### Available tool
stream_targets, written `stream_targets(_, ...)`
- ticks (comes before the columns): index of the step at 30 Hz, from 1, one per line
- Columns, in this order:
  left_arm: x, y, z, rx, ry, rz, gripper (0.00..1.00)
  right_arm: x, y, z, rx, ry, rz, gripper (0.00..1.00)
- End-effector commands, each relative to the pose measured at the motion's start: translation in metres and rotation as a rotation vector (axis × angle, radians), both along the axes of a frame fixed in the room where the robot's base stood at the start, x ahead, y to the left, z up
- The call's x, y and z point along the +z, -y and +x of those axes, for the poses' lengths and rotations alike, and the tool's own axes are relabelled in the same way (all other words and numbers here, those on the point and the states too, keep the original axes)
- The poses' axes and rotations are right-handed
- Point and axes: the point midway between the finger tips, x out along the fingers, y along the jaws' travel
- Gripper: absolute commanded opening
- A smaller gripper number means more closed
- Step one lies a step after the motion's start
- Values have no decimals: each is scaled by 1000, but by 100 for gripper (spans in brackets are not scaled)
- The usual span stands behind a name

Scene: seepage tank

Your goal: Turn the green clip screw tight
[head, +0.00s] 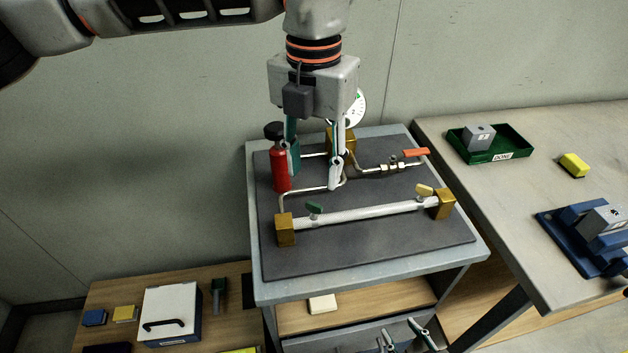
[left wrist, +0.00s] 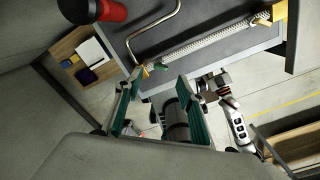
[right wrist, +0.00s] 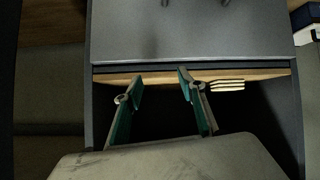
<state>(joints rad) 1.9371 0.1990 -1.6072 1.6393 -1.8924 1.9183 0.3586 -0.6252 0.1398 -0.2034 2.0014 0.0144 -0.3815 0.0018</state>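The green clip screw (head: 315,208) sits at the left end of the white tube (head: 370,214), near the left brass block (head: 285,229). In the left wrist view the green screw (left wrist: 161,66) shows small beyond the fingertips. My left gripper (head: 314,172) is open and empty, pointing down above the board behind the green screw, apart from it. Its fingers also show spread in the left wrist view (left wrist: 157,90). My right gripper (head: 403,334) is open and empty, low in front of the stand; its fingers show apart in the right wrist view (right wrist: 157,84).
A red bottle (head: 280,165) stands close to my left finger. A gauge (head: 356,108), bent metal pipes and an orange valve handle (head: 416,153) are behind. A yellow clip screw (head: 425,190) is at the tube's right end. The board's front (head: 370,250) is clear.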

Motion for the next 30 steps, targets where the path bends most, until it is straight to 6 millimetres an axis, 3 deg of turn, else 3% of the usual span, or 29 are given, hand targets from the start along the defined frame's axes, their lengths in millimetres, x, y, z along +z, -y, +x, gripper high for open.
stream_targets(8, -41, 0, -1, -2, -5, 0, 39, -14, 0, -16, 2, -34, -4, 40)
stream_targets(13, -63, 0, -1, -1, -4, 0, 39, -15, 0, -15, 2, -32, -6, 40)
stream_targets(18, -73, 0, -1, -2, -3, -2, 39, -11, 0, -9, 3, -20, -5, 40)
stream_targets(26, -75, 0, -1, -2, -2, -1, 39, -7, 0, -4, 2, -10, -6, 40)
stream_targets(27, -75, 0, -1, -2, -2, -1, 36, -7, 0, -4, 2, -9, -7, 40)
stream_targets(30, -75, 0, -1, -1, -2, -1, 10, -7, 1, -3, 2, -9, -7, 40)
